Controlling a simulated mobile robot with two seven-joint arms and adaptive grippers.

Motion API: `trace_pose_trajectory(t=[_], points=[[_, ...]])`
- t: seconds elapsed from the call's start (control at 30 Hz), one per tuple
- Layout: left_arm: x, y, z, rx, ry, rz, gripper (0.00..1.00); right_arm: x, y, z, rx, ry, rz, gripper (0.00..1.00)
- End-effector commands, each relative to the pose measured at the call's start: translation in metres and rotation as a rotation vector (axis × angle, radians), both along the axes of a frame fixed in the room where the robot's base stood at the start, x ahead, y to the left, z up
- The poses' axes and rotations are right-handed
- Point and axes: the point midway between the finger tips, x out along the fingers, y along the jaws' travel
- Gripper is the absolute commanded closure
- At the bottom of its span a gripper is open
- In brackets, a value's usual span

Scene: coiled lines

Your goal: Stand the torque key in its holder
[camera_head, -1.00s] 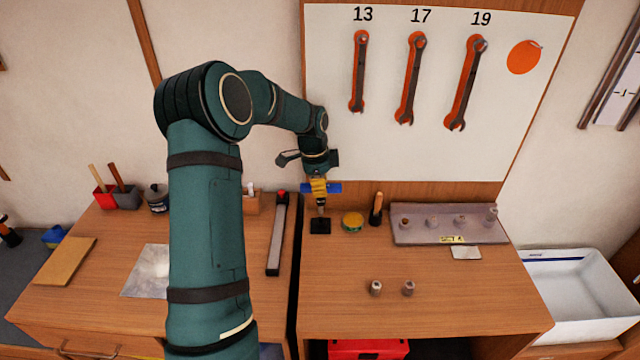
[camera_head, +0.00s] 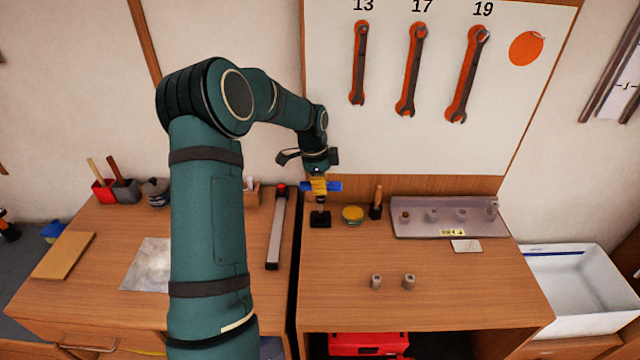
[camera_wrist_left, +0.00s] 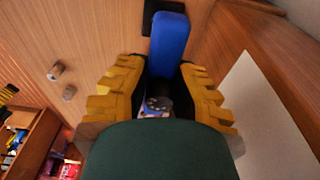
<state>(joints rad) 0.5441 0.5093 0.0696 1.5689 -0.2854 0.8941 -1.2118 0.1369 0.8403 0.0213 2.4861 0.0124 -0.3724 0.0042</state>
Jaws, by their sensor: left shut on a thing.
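The torque key (camera_head: 334,187) has a blue crossbar and a dark shaft pointing down. My left gripper (camera_head: 319,183), with yellow fingers, is shut on it and holds it upright at the back of the bench. The holder (camera_head: 320,221) is a small black block directly below the key. The shaft's lower end meets the top of the block in the picture; I cannot tell how deep it sits. In the left wrist view the blue bar (camera_wrist_left: 168,45) lies between the yellow fingers (camera_wrist_left: 160,92), with part of the black holder (camera_wrist_left: 147,18) beyond. My right gripper is not in view.
A yellow-green tin (camera_head: 352,215) and a wooden-handled tool (camera_head: 376,203) stand close right of the holder. A grey socket rack (camera_head: 420,230) is farther right. Two loose sockets (camera_head: 392,282) stand in front. The wrench board (camera_head: 440,150) rises behind. The bench front is mostly clear.

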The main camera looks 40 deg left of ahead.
Motion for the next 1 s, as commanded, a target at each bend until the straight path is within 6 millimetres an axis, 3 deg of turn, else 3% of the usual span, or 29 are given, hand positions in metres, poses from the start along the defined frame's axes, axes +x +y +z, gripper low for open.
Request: trace_pose_trajectory(t=[1.0], points=[[0.000,0.000,-0.016,0.001,-0.001,0.000,1.00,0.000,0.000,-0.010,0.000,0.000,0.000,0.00]])
